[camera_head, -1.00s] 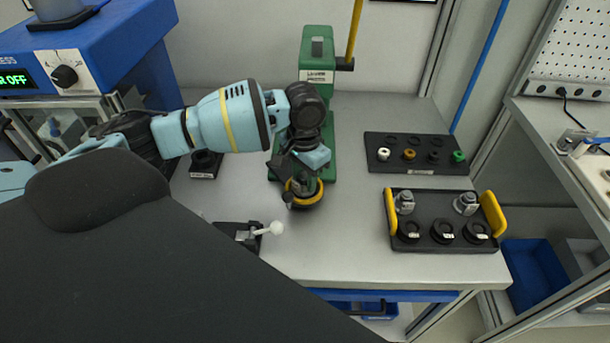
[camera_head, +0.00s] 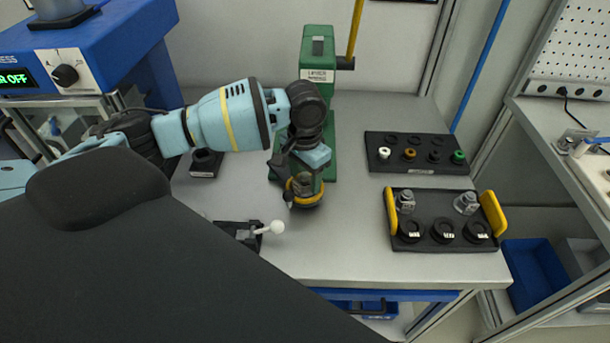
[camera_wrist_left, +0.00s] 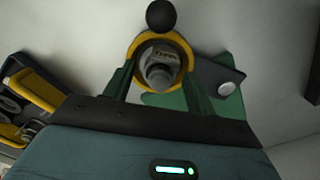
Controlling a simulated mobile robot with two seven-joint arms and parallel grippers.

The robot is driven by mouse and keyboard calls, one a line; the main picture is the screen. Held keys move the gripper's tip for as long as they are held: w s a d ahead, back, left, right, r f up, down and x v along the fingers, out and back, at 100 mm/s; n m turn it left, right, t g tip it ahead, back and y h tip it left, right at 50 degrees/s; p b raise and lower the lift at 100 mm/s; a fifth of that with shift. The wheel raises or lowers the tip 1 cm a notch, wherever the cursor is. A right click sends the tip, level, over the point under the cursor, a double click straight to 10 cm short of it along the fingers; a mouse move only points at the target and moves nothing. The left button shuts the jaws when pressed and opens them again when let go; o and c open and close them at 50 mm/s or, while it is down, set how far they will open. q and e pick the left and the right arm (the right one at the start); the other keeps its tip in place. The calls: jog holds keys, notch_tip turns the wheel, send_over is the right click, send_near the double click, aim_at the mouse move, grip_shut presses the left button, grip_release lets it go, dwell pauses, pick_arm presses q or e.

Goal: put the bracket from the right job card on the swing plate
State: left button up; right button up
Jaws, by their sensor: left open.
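My left gripper (camera_head: 303,187) is open at the green lever press. In the left wrist view its fingers (camera_wrist_left: 152,82) stand on either side of a grey metal part with a labelled face, the bracket (camera_wrist_left: 160,68). The bracket rests within the yellow-rimmed swing plate (camera_wrist_left: 137,48), which has a black ball knob at its edge. In the head view the swing plate (camera_head: 306,202) sits low in front of the press. Whether the fingers touch the bracket is unclear. My right gripper is not in view. I cannot make out a job card.
The green press (camera_head: 318,75) stands behind the gripper. A black tray (camera_head: 437,205) with yellow handles, two grey parts and round black seats is at right. A black strip (camera_head: 400,166) with coloured pieces lies behind it. A white-knobbed lever fixture (camera_head: 240,232) is front left.

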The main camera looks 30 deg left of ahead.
pick_arm(q)
notch_tip(320, 180, up, 12)
jog(key=p, duration=0.1)
jog(key=shift+f, duration=0.15)
jog(key=shift+c, duration=0.2)
dwell(1.0)
